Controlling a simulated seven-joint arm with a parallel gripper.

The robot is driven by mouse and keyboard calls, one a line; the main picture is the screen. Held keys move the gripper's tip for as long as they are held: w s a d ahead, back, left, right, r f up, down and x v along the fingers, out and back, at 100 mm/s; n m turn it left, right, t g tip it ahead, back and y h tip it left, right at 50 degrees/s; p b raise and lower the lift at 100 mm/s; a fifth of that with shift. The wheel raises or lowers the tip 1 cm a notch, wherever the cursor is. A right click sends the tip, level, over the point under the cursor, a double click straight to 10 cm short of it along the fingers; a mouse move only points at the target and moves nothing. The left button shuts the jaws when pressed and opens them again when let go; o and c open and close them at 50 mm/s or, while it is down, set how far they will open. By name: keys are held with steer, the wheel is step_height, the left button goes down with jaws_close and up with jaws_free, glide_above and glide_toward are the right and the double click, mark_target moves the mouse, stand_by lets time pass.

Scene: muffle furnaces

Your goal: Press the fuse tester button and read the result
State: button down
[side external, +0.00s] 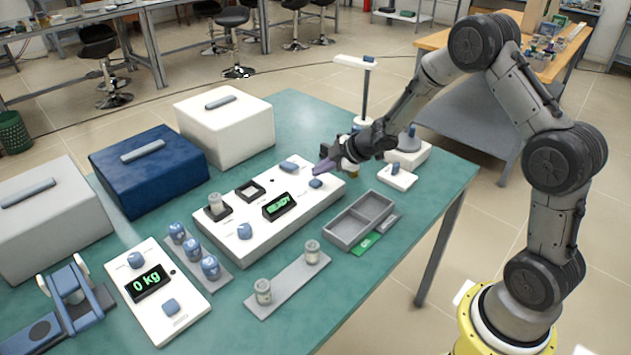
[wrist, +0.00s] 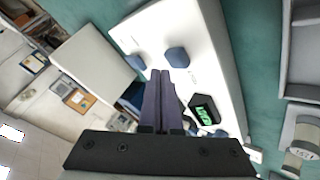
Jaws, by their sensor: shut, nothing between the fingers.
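The fuse tester is a long white panel (side external: 262,228) on the green table. Its black display (side external: 279,206) reads "READY" in green. A blue button (side external: 315,183) sits at its right end, and another blue control (side external: 289,166) lies behind it. My gripper (side external: 322,167), purple-fingered, is shut and empty, with its tips above the panel's right end, close to the button. In the wrist view the shut fingers (wrist: 160,74) point at the panel (wrist: 200,40), just below the blue button (wrist: 177,57). Contact with the button cannot be told.
A grey two-part tray (side external: 345,238) lies right of the panel. A grey strip with jars (side external: 283,287) is in front. A scale reading "0 kg" (side external: 149,282) stands at left. Blue (side external: 150,170) and white (side external: 224,125) boxes stand behind.

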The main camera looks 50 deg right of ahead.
mark_target(320, 182)
steer(key=shift+f, duration=0.15)
steer(key=shift+f, duration=0.3)
steer(key=shift+f, duration=0.55)
stand_by(0.8)
steer(key=shift+r, duration=0.95)
steer(key=shift+r, duration=2.55)
